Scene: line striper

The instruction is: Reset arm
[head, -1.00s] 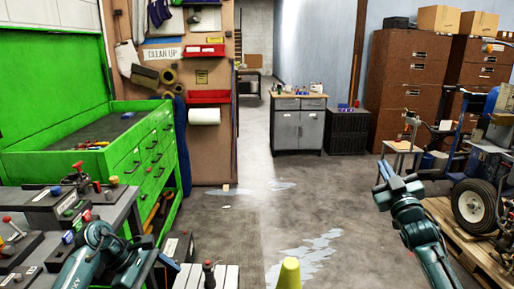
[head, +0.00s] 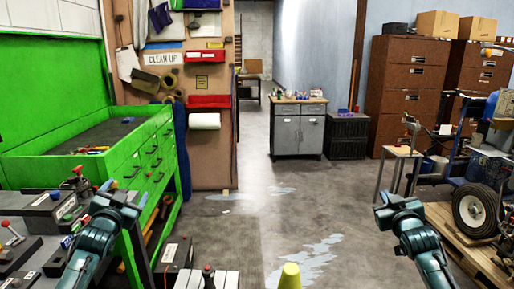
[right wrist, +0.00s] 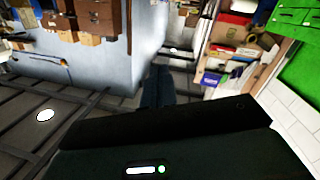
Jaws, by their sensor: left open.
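My left gripper (head: 124,195) is at the lower left in the head view, raised beside the grey bench with levers. It is open, and nothing shows between its fingers. My right gripper (head: 383,203) is at the lower right in the head view, over open floor and left of the wheeled machine. In the right wrist view its dark fingers (right wrist: 157,88) show above the dark wrist housing. I see nothing held in it, but the gap between the fingers is not clear.
A grey bench with levers (head: 40,215) and a green drawer cabinet (head: 150,165) stand at left. A yellow cone (head: 290,277) is at front centre. A wheeled machine (head: 475,208) sits on a wooden pallet (head: 440,215) at right. The middle floor is clear.

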